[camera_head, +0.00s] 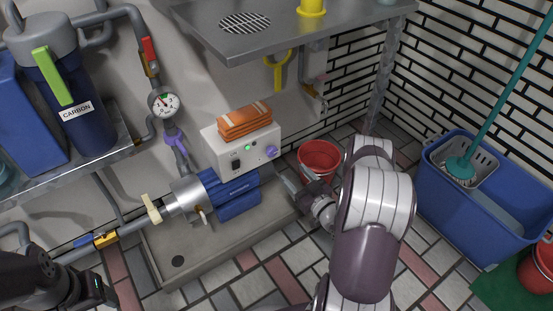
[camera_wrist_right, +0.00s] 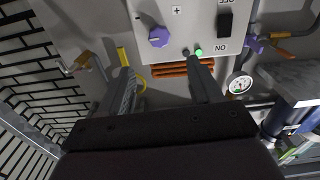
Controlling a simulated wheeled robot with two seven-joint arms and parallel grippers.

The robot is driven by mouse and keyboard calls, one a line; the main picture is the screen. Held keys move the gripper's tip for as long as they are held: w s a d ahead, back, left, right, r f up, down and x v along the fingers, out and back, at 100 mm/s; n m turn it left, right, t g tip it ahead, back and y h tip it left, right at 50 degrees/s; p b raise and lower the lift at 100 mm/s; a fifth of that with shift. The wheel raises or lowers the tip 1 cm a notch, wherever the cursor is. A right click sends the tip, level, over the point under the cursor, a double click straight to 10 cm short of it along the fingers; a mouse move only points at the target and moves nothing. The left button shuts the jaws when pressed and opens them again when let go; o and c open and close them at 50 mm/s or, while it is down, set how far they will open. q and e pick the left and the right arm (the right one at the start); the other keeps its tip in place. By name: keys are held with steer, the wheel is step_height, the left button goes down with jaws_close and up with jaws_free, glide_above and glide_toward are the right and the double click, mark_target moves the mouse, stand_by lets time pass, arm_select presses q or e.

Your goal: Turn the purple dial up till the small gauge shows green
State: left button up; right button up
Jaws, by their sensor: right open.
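The purple dial (camera_head: 271,152) is on the right of the front of a white control box (camera_head: 213,143). It also shows in the right wrist view (camera_wrist_right: 159,36), beside a plus mark. The small round gauge (camera_head: 164,104) is on the pipe left of the box and also shows in the wrist view (camera_wrist_right: 240,85). Its white face has coloured marks; the needle's zone is too small to tell. My right gripper (camera_head: 287,183) is open and empty, below and right of the dial, apart from it. My left arm shows dark at bottom left; its fingers cannot be made out.
A green light (camera_head: 247,147) glows on the box beside a black switch (camera_head: 237,164). Orange folded cloths (camera_head: 245,121) lie on top. A blue pump (camera_head: 232,191) stands below the box. A red bucket (camera_head: 318,158) is behind my right gripper. A steel shelf (camera_head: 300,33) hangs above.

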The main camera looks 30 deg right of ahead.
mark_target(273, 152)
steer(key=w+b, duration=0.1)
steer(key=w, duration=0.2)
steer(key=w+b, duration=0.2)
steer(key=w, duration=0.1)
steer(key=w+b, duration=0.1)
steer(key=w, duration=0.2)
steer(key=shift+w+a+f+b, duration=0.25)
steer(key=shift+a+f+b, duration=0.05)
steer(key=shift+a, duration=0.05)
steer(key=shift+w+r, duration=0.2)
steer(key=shift+w, duration=0.25)
steer(key=c, duration=1)
